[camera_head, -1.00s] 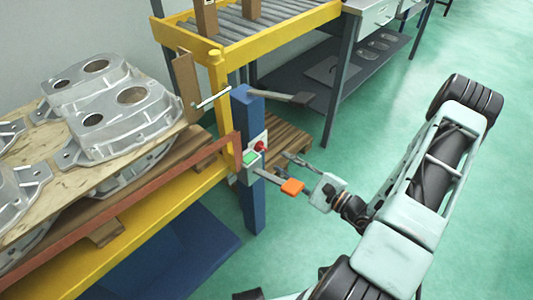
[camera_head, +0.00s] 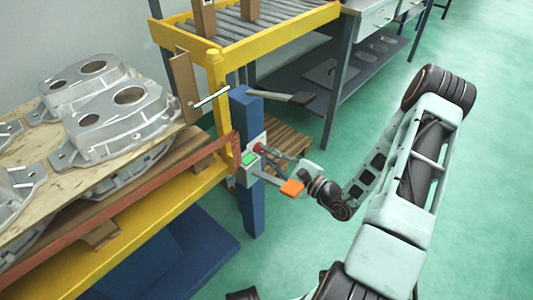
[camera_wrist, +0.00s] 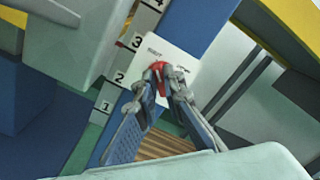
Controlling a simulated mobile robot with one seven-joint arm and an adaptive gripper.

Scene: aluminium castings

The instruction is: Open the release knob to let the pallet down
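The red release knob (camera_head: 257,148) sits on a pale plate on the blue post (camera_head: 249,205). In the wrist view the knob (camera_wrist: 158,72) shows between my fingertips, in front of the white printed label plate (camera_wrist: 178,66). My gripper (camera_head: 270,152) reaches it from the right, and its two fingers (camera_wrist: 159,86) lie close along both sides of the knob. Whether they press on it is unclear, and the fingers hide part of the knob. The loaded pallet (camera_head: 178,148) lies on the yellow frame at left, with grey aluminium castings (camera_head: 112,110) on it.
A metal lever (camera_head: 285,97) sticks out above. A numbered scale (camera_wrist: 128,62) stands beside the label. Green floor (camera_head: 300,250) is open at right.

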